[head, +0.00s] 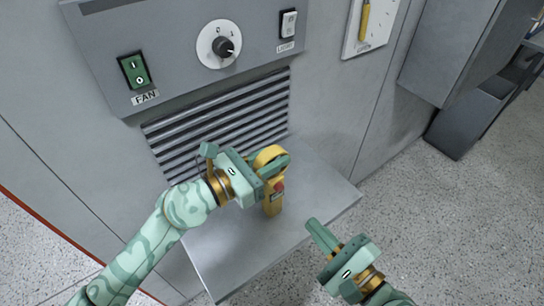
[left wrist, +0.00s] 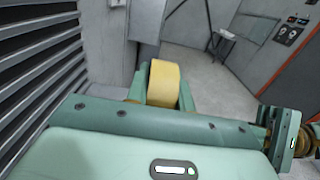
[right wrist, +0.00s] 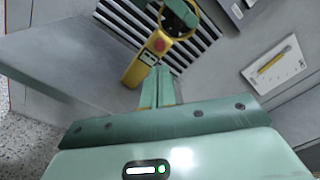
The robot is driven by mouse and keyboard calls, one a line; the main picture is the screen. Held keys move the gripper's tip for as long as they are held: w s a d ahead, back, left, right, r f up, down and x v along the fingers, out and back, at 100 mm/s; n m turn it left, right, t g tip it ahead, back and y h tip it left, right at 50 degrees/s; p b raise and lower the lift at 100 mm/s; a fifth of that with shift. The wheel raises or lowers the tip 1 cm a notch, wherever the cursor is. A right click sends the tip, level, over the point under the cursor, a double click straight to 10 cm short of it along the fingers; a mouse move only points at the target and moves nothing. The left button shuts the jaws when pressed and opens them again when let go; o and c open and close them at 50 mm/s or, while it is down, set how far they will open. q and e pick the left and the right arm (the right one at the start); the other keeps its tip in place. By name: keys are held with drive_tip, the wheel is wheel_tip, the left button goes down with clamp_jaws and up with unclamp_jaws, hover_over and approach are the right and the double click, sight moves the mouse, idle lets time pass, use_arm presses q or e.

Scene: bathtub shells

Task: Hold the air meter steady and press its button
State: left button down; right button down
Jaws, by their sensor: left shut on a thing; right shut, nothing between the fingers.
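The air meter (head: 273,205) is yellow with a round head and a red button (head: 279,187) on its body. My left gripper (head: 268,170) is shut on the meter near its head and holds it upright above the grey shelf. In the left wrist view the meter's yellow top (left wrist: 164,83) shows between the fingers. My right gripper (head: 318,232) is shut and empty, below and to the right of the meter, apart from it. In the right wrist view its fingertips (right wrist: 158,75) point toward the meter's body, and the red button (right wrist: 159,45) faces this camera.
The grey shelf (head: 225,255) juts from the wall below a slatted vent (head: 240,108). Above is a panel with a green fan switch (head: 135,70), a knob (head: 222,46) and a white switch (head: 288,23). A white board with a yellow tool (head: 364,20) hangs at the right.

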drive_tip(key=m+t+h, duration=0.4)
drive_tip(key=m, duration=0.1)
approach(279, 187)
wheel_tip(279, 187, up, 2)
drive_tip(key=a, duration=0.2)
drive_tip(key=s+d+f+m+h, duration=0.1)
drive_tip(key=d+m+h, duration=0.3)
drive_tip(key=h, duration=0.5)
drive_tip(key=shift+s+d+f+m+h, duration=0.25)
drive_tip(key=shift+s+d+m+h, duration=0.2)
drive_tip(key=shift+d, duration=0.4)
drive_tip(key=w+a, duration=0.5)
drive_tip(key=w, duration=0.2)
drive_tip(key=shift+w+a, duration=0.1)
drive_tip(key=shift+w, duration=0.15)
idle(0.7)
drive_tip(key=shift+w+a, duration=0.2)
